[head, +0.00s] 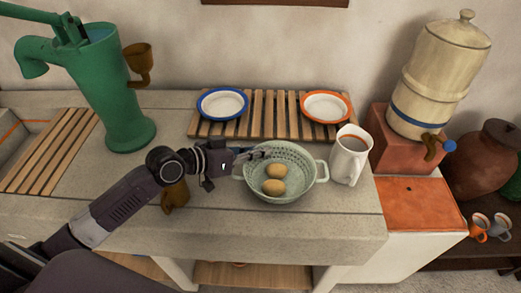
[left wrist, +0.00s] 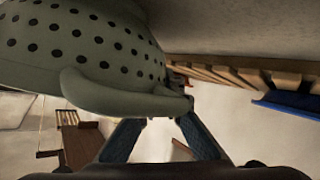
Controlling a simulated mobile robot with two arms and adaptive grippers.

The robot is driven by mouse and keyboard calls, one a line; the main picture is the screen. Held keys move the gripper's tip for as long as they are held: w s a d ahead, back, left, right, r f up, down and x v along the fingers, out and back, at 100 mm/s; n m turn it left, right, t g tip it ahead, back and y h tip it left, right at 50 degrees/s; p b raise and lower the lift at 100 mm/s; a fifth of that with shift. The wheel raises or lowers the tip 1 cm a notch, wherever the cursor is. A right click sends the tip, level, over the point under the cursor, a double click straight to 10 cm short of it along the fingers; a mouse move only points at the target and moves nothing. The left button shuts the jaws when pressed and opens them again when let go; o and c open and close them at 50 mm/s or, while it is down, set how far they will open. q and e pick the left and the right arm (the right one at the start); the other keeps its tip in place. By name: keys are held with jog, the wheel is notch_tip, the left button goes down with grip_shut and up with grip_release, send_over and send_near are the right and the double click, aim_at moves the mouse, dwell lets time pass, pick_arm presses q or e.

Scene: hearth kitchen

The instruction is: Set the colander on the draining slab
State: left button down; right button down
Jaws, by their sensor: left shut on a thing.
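The pale green colander (head: 285,196), with a perforated wall and two side handles, holds two brown eggs (head: 275,179). It is upright over the grey stone slab (head: 215,222); I cannot tell whether it touches the stone. My left gripper (head: 262,154) reaches in from the left and is shut on the colander at its left handle. In the left wrist view, the colander (left wrist: 70,50) fills the upper left and its handle (left wrist: 120,97) runs to the fingers. My right gripper is not in view.
Behind the colander is a slatted wooden rack (head: 263,120) with a blue-rimmed plate (head: 222,104) and an orange-rimmed plate (head: 326,107). A white jug (head: 349,158) stands close at right. A green pump (head: 112,95) is left. A brown object (head: 176,196) is partly behind my arm.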

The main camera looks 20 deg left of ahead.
pick_arm(q)
jog(key=shift+r, duration=0.1)
jog(key=c, duration=2.5)
grip_release()
jog(key=o, duration=0.4)
jog(key=v, duration=0.4)
jog(key=b+v, duration=0.1)
jog(key=v, duration=0.4)
jog(key=shift+s+f, duration=0.1)
jog(key=shift+f, duration=0.1)
jog(key=shift+v, duration=1.5)
jog(key=shift+r, duration=0.1)
